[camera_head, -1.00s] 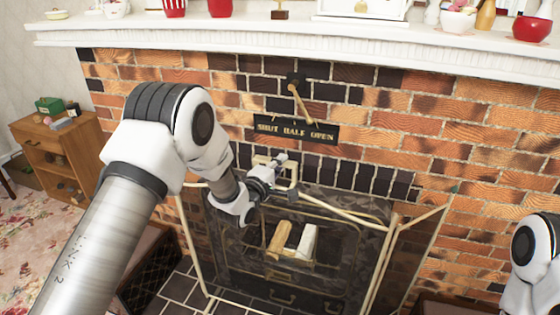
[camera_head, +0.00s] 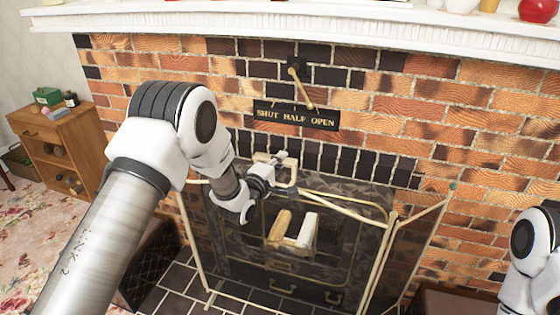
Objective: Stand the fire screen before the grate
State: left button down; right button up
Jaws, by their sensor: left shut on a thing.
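The fire screen (camera_head: 384,262) has a thin cream frame with see-through panels and a folding wing on the right. It stands roughly upright before the fireplace. My left gripper (camera_head: 284,171) is shut on the screen's top handle (camera_head: 292,166). Behind the middle panel is the dark grate (camera_head: 270,267), with pale logs (camera_head: 280,229) in it. The gripper's fingertips are small and partly hidden at the handle. I cannot tell whether the screen's feet touch the hearth. My right arm shows at the right edge, but its gripper is out of view.
The tiled hearth (camera_head: 176,300) lies below, with a dark box-like fender seat (camera_head: 150,265) to the left. A wooden cabinet (camera_head: 62,150) stands at the far left. A "SHUT HALF OPEN" plate (camera_head: 296,116) with a lever is on the brick wall under the white mantel (camera_head: 330,28).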

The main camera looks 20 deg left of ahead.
pick_arm(q)
jog(key=shift+f+b, duration=1.05)
jog(key=shift+f, duration=0.25)
dwell(1.4)
jog(key=shift+w, duration=0.25)
jog(key=c, duration=1.2)
grip_release()
jog(key=shift+s, duration=0.15)
jog(key=o, duration=0.3)
jog(key=shift+f, duration=0.25)
jog(key=shift+o, duration=0.2)
jog(key=shift+r, duration=0.1)
jog(key=shift+s, duration=0.1)
